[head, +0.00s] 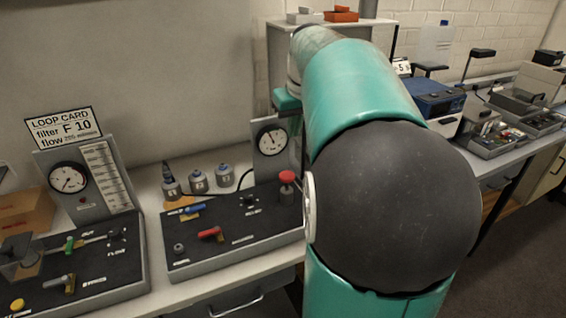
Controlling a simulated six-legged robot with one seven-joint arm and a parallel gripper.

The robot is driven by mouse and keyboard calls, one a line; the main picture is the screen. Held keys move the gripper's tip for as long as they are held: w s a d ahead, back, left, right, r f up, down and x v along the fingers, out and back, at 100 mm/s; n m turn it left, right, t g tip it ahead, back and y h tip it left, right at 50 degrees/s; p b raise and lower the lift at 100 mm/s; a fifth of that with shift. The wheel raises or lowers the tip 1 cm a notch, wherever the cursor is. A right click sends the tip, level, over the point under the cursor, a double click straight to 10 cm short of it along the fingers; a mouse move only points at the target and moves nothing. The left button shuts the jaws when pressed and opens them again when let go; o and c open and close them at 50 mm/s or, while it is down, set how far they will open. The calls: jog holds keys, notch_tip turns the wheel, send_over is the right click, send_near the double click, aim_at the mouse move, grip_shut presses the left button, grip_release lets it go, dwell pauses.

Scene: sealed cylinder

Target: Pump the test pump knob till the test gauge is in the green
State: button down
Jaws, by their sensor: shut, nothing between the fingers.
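The likely test pump knob is a red round knob (287,177) on a short post, at the right end of a dark sloped panel (240,238). The likely test gauge is a round white dial (271,139) on a grey upright plate behind that panel. Its needle points up and a little left; its coloured bands are too small to read. My teal arm with its big dark joint fills the middle right and comes close beside the red knob in the picture. My gripper's fingers do not show; they are hidden behind the arm or out of frame.
The panel also has a blue lever (194,209), a red lever (211,233) and a small black knob (249,200). Three small canisters (198,181) stand behind it. At left is another panel with a gauge (68,178) and a loop card (64,127). Cluttered benches continue right.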

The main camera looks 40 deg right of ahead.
jog(key=shift+r, duration=0.1)
dwell(0.3)
send_near(289, 176)
jog(key=w+f, duration=0.2)
jog(key=f, duration=0.1)
jog(key=w+d+f, duration=0.1)
jog(key=f, duration=0.1)
jog(key=shift+f, duration=0.6)
jog(key=shift+f, duration=1.9)
jog(key=shift+a, duration=0.1)
